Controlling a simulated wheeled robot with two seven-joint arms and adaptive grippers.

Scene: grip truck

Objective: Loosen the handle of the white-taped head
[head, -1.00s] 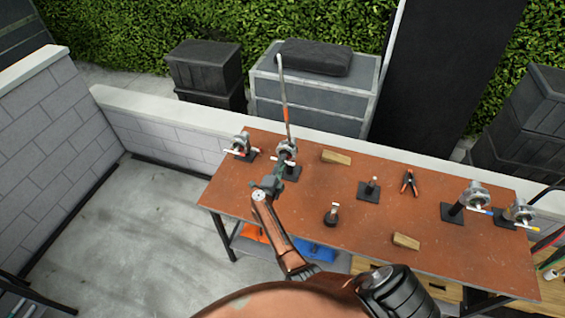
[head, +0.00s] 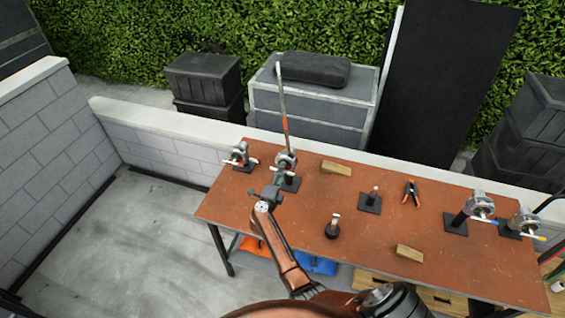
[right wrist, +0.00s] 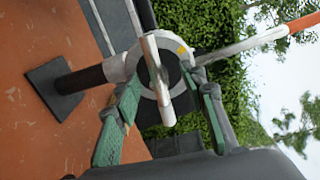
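The grip head (head: 286,160) I take to be the white-taped one stands second from the left on the workbench, on a black post and base, with a long rod (head: 282,100) rising from it. In the right wrist view its grey round head (right wrist: 180,82) fills the middle, and its pale bar handle (right wrist: 157,78) crosses in front. My right gripper (head: 274,184) is in front of this head. In the right wrist view its green fingers (right wrist: 163,88) are spread on either side of the handle; contact is unclear. My left gripper is not in view.
The workbench (head: 310,205) also carries a red-marked head (head: 240,156) close on the left. Blue-marked (head: 477,206) and yellow-marked (head: 524,224) heads stand at the right. Wooden blocks (head: 337,167), a clamp (head: 411,193) and small posts (head: 369,203) lie between. A low wall runs behind.

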